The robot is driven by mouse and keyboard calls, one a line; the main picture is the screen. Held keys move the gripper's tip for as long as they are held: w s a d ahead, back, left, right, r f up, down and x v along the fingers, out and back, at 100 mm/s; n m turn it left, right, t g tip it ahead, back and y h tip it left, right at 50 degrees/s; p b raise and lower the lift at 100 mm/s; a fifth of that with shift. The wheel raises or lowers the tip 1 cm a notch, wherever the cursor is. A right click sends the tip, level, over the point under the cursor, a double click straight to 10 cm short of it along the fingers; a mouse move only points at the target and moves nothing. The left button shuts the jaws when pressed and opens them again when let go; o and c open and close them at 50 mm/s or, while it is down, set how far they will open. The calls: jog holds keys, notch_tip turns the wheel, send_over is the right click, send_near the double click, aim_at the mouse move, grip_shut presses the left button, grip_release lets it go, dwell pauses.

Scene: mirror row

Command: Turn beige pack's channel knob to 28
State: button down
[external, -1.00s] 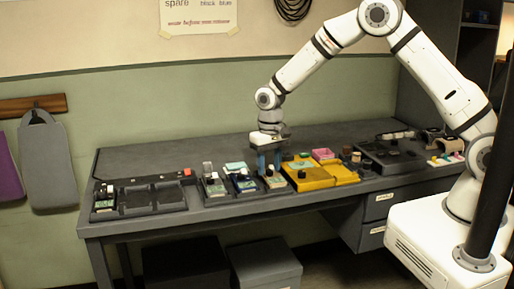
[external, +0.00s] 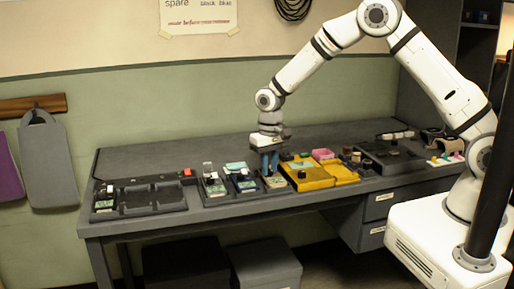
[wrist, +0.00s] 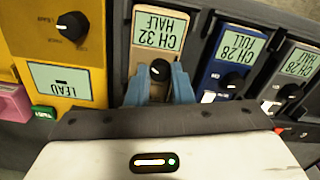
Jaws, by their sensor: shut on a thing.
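The beige pack (wrist: 146,62) is under my gripper in the wrist view; its screen (wrist: 159,35), upside down there, reads CH 32 HALF. Its black channel knob (wrist: 160,68) has a white mark. My gripper (wrist: 160,82) has its blue fingers on either side of this knob and is shut on it. In the external view my gripper (external: 270,161) points down onto the beige pack (external: 275,183), and the fingers hide the knob there.
The yellow unit (wrist: 83,55) is close on the other side. A black charging tray (external: 152,196) stands at the table's left.

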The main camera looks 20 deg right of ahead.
jog(key=shift+n+b, duration=0.4)
jog(key=shift+n, duration=0.3)
jog(key=n+b, duration=0.1)
jog(key=n, duration=0.1)
jog(key=shift+f+n, duration=0.1)
jog(key=shift+n, duration=0.2)
jog(key=shift+n+b, duration=0.65)
jog(key=shift+n, duration=1.25)
jog(key=c, duration=1.3)
grip_release()
jog(key=shift+o, duration=0.2)
jog(key=shift+r, duration=0.2)
jog(key=shift+r+p, duration=2.35)
jog(key=shift+r, duration=1.6)
